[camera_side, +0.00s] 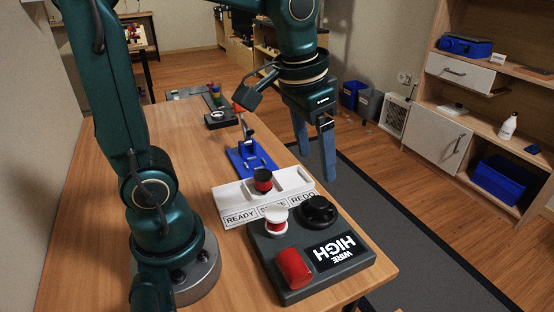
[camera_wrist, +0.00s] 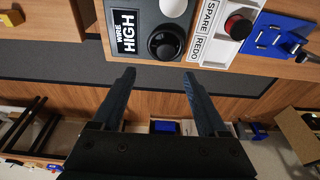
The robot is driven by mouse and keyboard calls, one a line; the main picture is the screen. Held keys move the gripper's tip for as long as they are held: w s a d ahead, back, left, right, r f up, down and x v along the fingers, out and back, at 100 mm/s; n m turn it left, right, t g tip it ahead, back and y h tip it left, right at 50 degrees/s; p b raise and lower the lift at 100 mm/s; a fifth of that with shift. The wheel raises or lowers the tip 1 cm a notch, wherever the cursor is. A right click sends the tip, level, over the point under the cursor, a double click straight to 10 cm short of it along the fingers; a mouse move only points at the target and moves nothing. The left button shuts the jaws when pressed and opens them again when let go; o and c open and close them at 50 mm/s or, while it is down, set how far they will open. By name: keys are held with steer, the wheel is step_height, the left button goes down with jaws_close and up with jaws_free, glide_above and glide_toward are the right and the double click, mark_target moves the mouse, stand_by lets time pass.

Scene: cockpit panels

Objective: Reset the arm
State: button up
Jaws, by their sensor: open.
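My gripper (camera_side: 314,150) is open and empty. It hangs in the air with its blue-grey fingers pointing down, beyond the far right edge of the table in the side view. In the wrist view its two fingers (camera_wrist: 158,82) are spread wide with nothing between them. The knob also shows in the wrist view (camera_wrist: 166,42), beyond the fingers and not touched.
A white tray (camera_side: 236,204) labelled READY, SPARE and REDO holds a red-and-black spool (camera_side: 263,181). Behind it stands a blue fixture (camera_side: 249,160). More small parts sit at the table's far end. Shelves (camera_side: 470,120) stand at right, with open floor between.

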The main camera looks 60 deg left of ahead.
steer(key=s+d+t, duration=0.1)
steer(key=s+t, duration=0.2)
steer(key=s, duration=0.5)
steer(key=shift+f, duration=0.35)
